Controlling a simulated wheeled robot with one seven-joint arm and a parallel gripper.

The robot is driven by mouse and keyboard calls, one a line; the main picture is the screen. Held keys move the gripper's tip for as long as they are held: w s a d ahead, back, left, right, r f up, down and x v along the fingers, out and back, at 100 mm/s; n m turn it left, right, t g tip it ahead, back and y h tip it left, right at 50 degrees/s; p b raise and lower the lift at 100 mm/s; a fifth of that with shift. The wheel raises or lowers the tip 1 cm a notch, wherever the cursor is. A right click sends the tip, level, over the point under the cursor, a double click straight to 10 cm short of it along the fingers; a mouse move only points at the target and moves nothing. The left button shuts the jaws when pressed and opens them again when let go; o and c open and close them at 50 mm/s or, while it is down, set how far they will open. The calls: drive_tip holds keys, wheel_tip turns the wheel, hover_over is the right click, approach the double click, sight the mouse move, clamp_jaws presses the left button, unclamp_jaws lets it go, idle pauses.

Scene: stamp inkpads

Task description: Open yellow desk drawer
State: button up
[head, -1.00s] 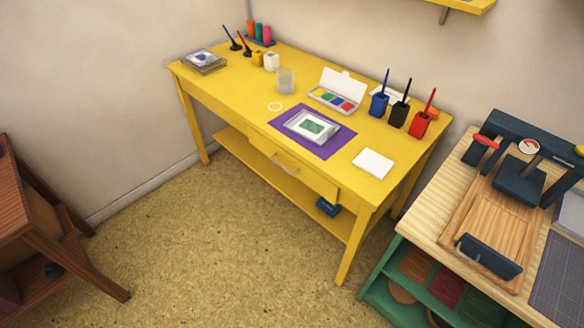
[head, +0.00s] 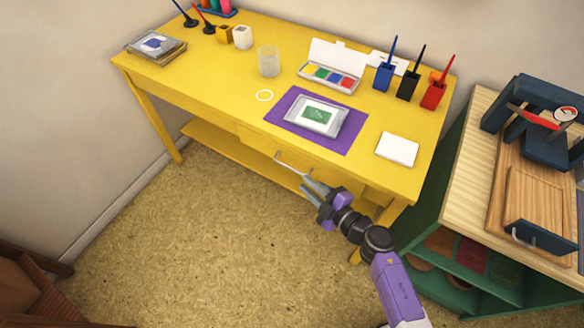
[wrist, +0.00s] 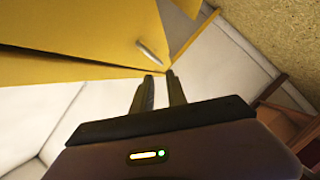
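The yellow desk (head: 210,95) stands against the wall, with a drawer (head: 255,136) under its top. The drawer looks closed, its front about flush with the desk. Its pale bar handle (head: 291,164) is at the middle of the front. My gripper (head: 308,186) is just in front of and below the handle's right end, and covers part of the drawer's right side. In the wrist view, the handle (wrist: 151,52) lies just beyond the fingertips (wrist: 161,78). The two fingers are apart with a gap between them and nothing in it.
On the desk are a purple mat (head: 343,143) with a stamp pad, a paint box (head: 330,82), a cup (head: 268,61), pen holders and a white pad (head: 397,149). A green-sided workbench (head: 437,190) stands close on the right. The floor (head: 190,240) in front is clear.

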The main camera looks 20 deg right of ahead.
sight(291, 168)
drive_tip(key=shift+n, duration=0.3)
drive_tip(key=shift+d+b+x, duration=0.25)
drive_tip(key=shift+b+x, duration=0.3)
drive_tip(key=shift+x, duration=1.85)
drive_tip(key=shift+d+b+x, duration=0.2)
drive_tip(key=shift+b+x, duration=0.35)
drive_tip(key=shift+x, duration=1.9)
drive_tip(key=shift+f, duration=0.2)
clamp_jaws()
